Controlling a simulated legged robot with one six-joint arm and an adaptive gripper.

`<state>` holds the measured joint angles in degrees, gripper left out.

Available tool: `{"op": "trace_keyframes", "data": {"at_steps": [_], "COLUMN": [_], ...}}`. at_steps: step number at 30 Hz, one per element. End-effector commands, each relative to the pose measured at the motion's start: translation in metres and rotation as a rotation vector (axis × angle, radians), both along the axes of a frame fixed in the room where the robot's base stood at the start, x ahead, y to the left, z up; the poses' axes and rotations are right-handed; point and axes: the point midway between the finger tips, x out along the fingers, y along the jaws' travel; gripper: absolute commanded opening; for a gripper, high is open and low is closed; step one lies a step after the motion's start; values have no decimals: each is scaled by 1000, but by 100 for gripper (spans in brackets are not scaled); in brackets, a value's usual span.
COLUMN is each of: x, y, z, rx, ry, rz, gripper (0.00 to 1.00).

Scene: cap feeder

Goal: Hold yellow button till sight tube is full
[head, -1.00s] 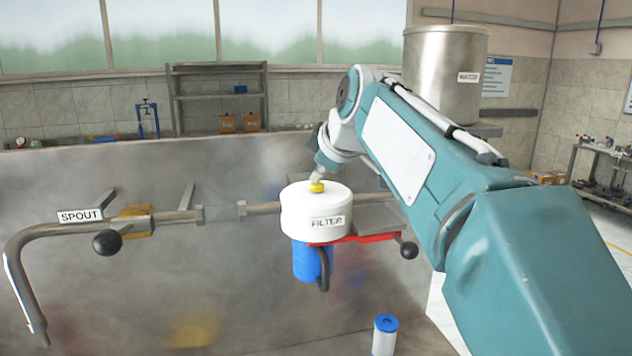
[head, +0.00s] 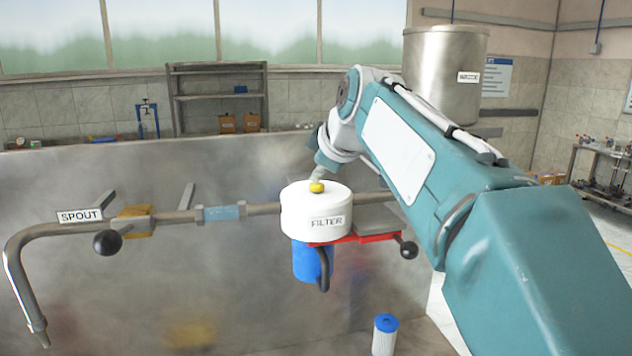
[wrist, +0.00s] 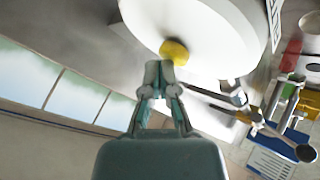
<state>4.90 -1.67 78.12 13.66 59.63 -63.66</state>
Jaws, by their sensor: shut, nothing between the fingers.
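The yellow button (head: 317,187) sits on top of the white filter housing (head: 300,215), labelled FILTER. My gripper (head: 316,176) is shut and empty, with its tips at the button from above; it appears to touch it. In the wrist view, the shut fingertips (wrist: 158,72) meet the edge of the yellow button (wrist: 174,52). The sight tube (head: 221,213) is in the pipe between the spout valve and the filter housing. It looks light blue along its visible length.
The spout pipe (head: 22,262) bends down at the left, near a black-knobbed lever (head: 107,242). A red lever (head: 365,239) and blue bowl (head: 308,262) are at the housing. A spare filter cartridge (head: 384,335) stands below. A metal tank (head: 445,75) is behind my arm.

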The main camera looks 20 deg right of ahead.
Motion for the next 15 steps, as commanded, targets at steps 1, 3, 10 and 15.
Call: {"op": "trace_keyframes", "data": {"at_steps": [1, 3, 10, 15], "x": [0, 0, 0, 0], "y": [0, 0, 0, 0], "z": [0, 1, 12, 18], "rx": [0, 0, 0, 1], "ry": [1, 1, 0, 0], "rz": [0, 0, 0, -1], "gripper": [0, 0, 0, 0]}}
